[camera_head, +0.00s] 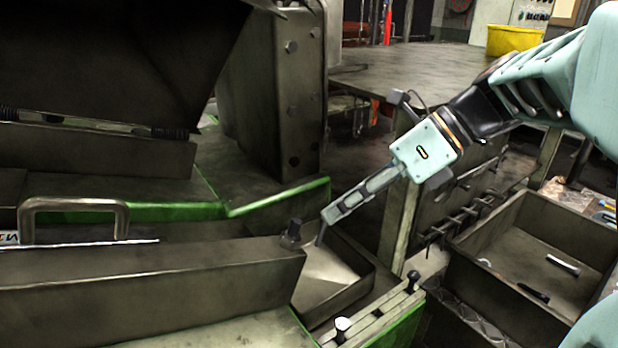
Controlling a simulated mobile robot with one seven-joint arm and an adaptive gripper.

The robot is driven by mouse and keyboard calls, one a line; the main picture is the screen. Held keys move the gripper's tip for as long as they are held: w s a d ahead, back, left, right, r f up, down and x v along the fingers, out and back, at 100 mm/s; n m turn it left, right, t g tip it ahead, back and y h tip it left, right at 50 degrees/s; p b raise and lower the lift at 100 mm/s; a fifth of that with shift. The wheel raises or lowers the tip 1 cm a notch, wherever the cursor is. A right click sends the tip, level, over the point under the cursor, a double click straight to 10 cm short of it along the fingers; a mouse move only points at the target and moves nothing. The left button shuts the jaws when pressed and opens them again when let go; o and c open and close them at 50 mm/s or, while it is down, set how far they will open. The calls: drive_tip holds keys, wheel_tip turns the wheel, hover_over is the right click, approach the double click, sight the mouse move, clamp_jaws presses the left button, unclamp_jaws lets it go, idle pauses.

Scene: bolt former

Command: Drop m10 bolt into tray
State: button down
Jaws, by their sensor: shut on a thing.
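My gripper (328,218) reaches in from the upper right and points down to the left. It is shut on a small dark, thin piece (320,236), apparently the m10 bolt, which sticks down from the fingertips. The bolt's head is hidden by the fingers. The held piece is over a small metal tray (362,292) with a pale sloping floor, beside the machine. I cannot tell its exact height above that floor. A larger open metal tray (478,228) stands at the right, with a few loose bolts (562,264) inside.
A dark upright knob (291,232) stands just left of my gripper. A long metal block (150,282) with a handle (72,205) fills the left. Upright bolts (412,279) stand on the rail by the small tray. A yellow bin (513,39) is far back.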

drive_tip(key=shift+f, duration=0.15)
drive_tip(key=c, duration=1.9)
unclamp_jaws()
drive_tip(key=v, duration=1.2)
